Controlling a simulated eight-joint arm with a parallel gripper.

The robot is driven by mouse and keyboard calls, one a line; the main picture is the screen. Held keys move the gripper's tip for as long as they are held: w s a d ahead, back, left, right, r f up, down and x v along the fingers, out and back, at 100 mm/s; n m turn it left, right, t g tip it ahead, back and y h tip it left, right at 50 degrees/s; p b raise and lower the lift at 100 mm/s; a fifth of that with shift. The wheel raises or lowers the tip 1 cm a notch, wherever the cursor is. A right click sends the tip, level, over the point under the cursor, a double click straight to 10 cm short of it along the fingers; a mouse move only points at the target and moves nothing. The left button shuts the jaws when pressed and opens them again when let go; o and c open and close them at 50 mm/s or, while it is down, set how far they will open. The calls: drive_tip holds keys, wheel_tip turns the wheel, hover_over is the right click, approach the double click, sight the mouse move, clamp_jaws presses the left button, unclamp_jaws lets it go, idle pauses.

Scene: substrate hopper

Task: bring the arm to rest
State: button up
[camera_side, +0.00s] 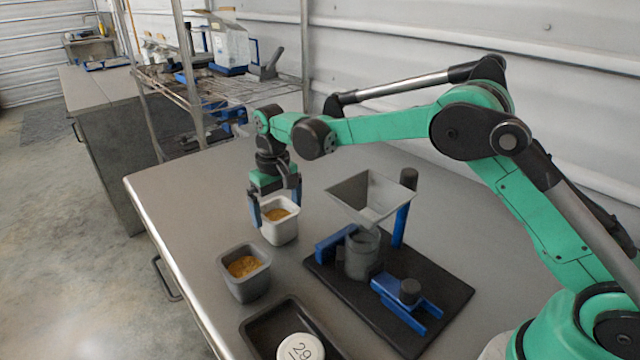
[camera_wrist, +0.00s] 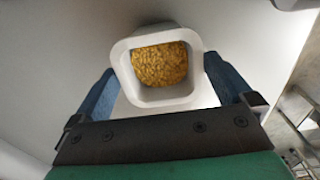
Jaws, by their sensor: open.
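My gripper (camera_side: 274,203) is open, pointing down at the left part of the metal table (camera_side: 190,210). Its blue fingers stand on either side of a white square cup (camera_side: 281,234) with yellow-brown grains in it. In the wrist view the white cup (camera_wrist: 122,62) sits upright between the two fingers (camera_wrist: 165,88), with its grains near the top centre. I cannot tell whether either finger touches the cup. My green arm reaches across the back of the table from the right.
A grey cup (camera_side: 246,282) of similar grains stands in front of the white cup. A dark tray (camera_side: 262,331) holds a white round lid marked 29. A hopper (camera_side: 370,197) stands over a grey container (camera_side: 361,256) on a black base (camera_side: 440,290). A wire rack (camera_side: 230,92) stands behind. The table's left side is clear.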

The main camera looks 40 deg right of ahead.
drive_tip(key=shift+f, duration=0.45)
wheel_tip(320, 180, up, 9)
drive_tip(key=s+d+r, duration=0.8)
drive_tip(key=shift+s+r, duration=0.3)
drive_tip(key=shift+r, duration=0.1)
idle(1.2)
idle(1.3)
